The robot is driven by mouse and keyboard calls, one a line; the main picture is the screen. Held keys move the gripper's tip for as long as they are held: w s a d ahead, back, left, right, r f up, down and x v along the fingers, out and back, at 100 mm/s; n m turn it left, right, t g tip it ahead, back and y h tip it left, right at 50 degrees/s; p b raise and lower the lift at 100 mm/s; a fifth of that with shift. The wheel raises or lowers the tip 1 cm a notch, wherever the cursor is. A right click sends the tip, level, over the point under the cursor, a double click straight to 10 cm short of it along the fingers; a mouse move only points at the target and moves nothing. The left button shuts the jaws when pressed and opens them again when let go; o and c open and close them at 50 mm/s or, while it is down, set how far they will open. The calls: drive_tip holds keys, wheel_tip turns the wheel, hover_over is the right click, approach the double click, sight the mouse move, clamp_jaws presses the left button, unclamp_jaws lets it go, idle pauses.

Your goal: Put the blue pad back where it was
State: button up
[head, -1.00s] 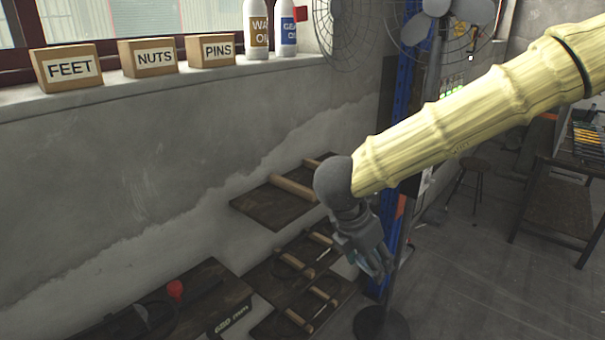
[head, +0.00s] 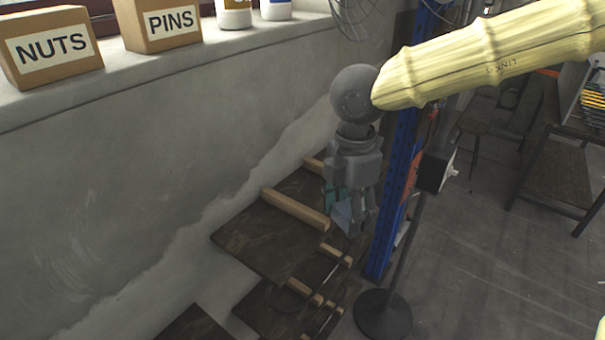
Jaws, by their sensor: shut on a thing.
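My gripper (head: 352,212) hangs pointing down at the middle right of the head view. It is shut on a small pale blue piece that looks like the blue pad (head: 342,216), which shows only in part between the fingers. The gripper and pad appear in front of the right end of the upper dark board (head: 255,244). I cannot tell how high they are above it. The spot where the pad was before cannot be made out.
A wooden bar (head: 296,208) lies on the upper board, with more boards and bars below. A blue post (head: 392,215) and a fan stand with a round base (head: 383,314) are close on the right. NUTS (head: 52,47) and PINS (head: 158,22) boxes stand on the sill.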

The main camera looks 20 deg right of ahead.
drive_tip(key=shift+w+a+r, duration=0.15)
drive_tip(key=shift+w, duration=0.5)
drive_tip(key=shift+w+a+r+p, duration=0.25)
drive_tip(key=shift+r+p, duration=0.05)
drive_tip(key=shift+p, duration=0.35)
drive_tip(key=w, duration=0.2)
drive_tip(key=w+f+p, duration=0.1)
drive_tip(key=w, duration=0.2)
drive_tip(key=w+a+p, duration=0.1)
drive_tip(key=w, duration=0.2)
drive_tip(key=shift+f, duration=0.15)
drive_tip(key=shift+w+p, duration=0.35)
drive_tip(key=shift+p, duration=0.05)
drive_tip(key=p, duration=0.1)
hover_over(311, 195)
drive_tip(key=shift+s+d+f, duration=0.1)
drive_tip(key=shift+s+f, duration=0.05)
drive_tip(key=shift+f, duration=0.15)
drive_tip(key=shift+w+r+p, duration=0.1)
drive_tip(key=shift+w+p, duration=0.2)
drive_tip(key=shift+p, duration=0.05)
wheel_tip(311, 195, down, 4)
drive_tip(key=shift+r+p, duration=0.15)
drive_tip(key=shift+p, duration=0.75)
drive_tip(key=shift+s, duration=0.1)
